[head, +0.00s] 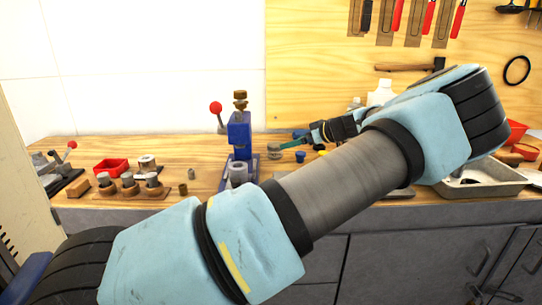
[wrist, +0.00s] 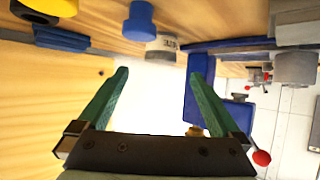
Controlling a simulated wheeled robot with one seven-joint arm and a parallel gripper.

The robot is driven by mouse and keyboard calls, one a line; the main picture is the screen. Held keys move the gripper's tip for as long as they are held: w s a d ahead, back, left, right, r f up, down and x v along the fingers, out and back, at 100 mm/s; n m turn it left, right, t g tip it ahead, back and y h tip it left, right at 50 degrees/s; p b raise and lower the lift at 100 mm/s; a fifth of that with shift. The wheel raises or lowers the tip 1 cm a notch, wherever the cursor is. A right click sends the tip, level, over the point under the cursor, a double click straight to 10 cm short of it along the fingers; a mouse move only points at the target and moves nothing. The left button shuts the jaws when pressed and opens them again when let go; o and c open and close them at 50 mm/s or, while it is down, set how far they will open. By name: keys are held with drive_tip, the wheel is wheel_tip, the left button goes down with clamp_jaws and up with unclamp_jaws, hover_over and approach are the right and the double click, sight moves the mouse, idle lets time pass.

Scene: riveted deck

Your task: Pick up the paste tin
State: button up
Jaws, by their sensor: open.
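A small, pale grey round tin with dark marks on its side, which looks like the paste tin (head: 273,151), stands on the wooden bench just right of the blue press. In the wrist view the tin (wrist: 162,48) is ahead of the fingertips, near the middle of the gap between them. My gripper (head: 287,145) has green fingers and is at the tin's right in the head view. In the wrist view the gripper (wrist: 160,73) is open, with nothing between the fingers. The tin looks apart from both fingers.
A blue press (head: 240,135) with a red-knobbed lever stands close left of the tin. A blue piece (head: 300,156) is close on its right; in the wrist view a blue knob (wrist: 140,20) sits beside the tin. A red tray (head: 111,166) and a metal tray (head: 480,187) are farther off.

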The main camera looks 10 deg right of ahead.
sight(276, 145)
drive_tip(key=p+x, duration=0.1)
drive_tip(key=x, duration=0.4)
drive_tip(key=shift+a+r, duration=0.1)
drive_tip(key=shift+a, duration=0.05)
drive_tip(key=p+x, duration=0.2)
drive_tip(key=x, duration=0.1)
drive_tip(key=p+x, duration=0.1)
drive_tip(key=shift+w+a+r, duration=0.2)
drive_tip(key=shift+w, duration=0.05)
drive_tip(key=shift+w+a+f, duration=0.15)
drive_tip(key=shift+w+f, duration=0.1)
drive_tip(key=shift+f, duration=0.1)
drive_tip(key=c, duration=1.5)
